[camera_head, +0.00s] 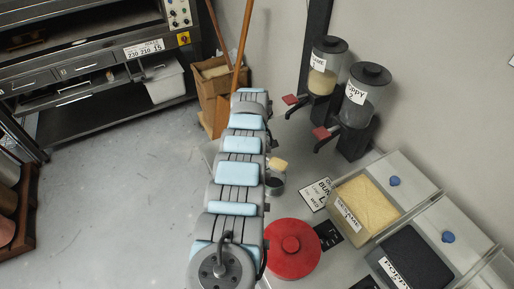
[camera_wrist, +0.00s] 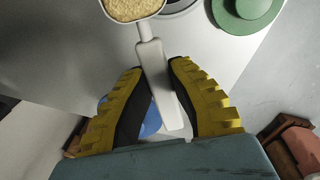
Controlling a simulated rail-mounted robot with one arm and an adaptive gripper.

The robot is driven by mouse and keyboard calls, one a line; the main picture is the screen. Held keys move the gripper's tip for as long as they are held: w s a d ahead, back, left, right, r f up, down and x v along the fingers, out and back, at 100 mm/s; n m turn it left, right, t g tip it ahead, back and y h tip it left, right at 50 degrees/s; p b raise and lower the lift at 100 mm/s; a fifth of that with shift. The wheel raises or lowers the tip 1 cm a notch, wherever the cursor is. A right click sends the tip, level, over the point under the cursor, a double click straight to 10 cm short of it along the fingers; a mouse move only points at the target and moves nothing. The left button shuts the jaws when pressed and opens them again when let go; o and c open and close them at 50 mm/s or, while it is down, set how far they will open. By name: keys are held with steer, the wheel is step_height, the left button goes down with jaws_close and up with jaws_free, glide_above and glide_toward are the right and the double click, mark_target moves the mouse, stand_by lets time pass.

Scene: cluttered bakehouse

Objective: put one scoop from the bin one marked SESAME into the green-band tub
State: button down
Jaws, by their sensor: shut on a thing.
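My gripper (camera_wrist: 158,70) has its yellow-and-black fingers shut on the white handle of a scoop (camera_wrist: 153,65). The scoop's bowl, at the top edge of the wrist view, is full of pale sesame (camera_wrist: 133,9); it also shows in the head view (camera_head: 280,163), beside my arm. The SESAME bin (camera_head: 346,214) is open and full of pale seed at the right. Beyond the scoop in the wrist view is part of a round rim (camera_wrist: 181,8). A dark-looking round vessel (camera_head: 275,183) stands under the scoop in the head view. No green band is readable on either. My arm hides the gripper in the head view.
The POPPY bin (camera_head: 408,257) holds dark seed beside the sesame bin. Two dispensers (camera_head: 325,66) (camera_head: 365,95) stand at the back. A red lid (camera_head: 291,248) lies near my arm. A green round lid (camera_wrist: 247,12) and a blue round thing (camera_wrist: 151,122) show in the wrist view.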

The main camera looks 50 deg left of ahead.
steer(key=p, duration=0.4)
steer(key=shift+s+d+r, duration=0.15)
steer(key=shift+r, duration=0.1)
steer(key=shift+t+p, duration=0.4)
steer(key=shift+p, duration=0.25)
steer(key=shift+f+p, duration=0.1)
steer(key=shift+p, duration=0.25)
steer(key=shift+p, duration=0.65)
steer(key=shift+t+p, duration=0.4)
steer(key=shift+p, duration=0.25)
steer(key=shift+y+p, duration=0.3)
steer(key=shift+p, duration=0.05)
steer(key=shift+t+p, duration=0.4)
steer(key=shift+s+t, duration=0.1)
steer(key=shift+t, duration=0.4)
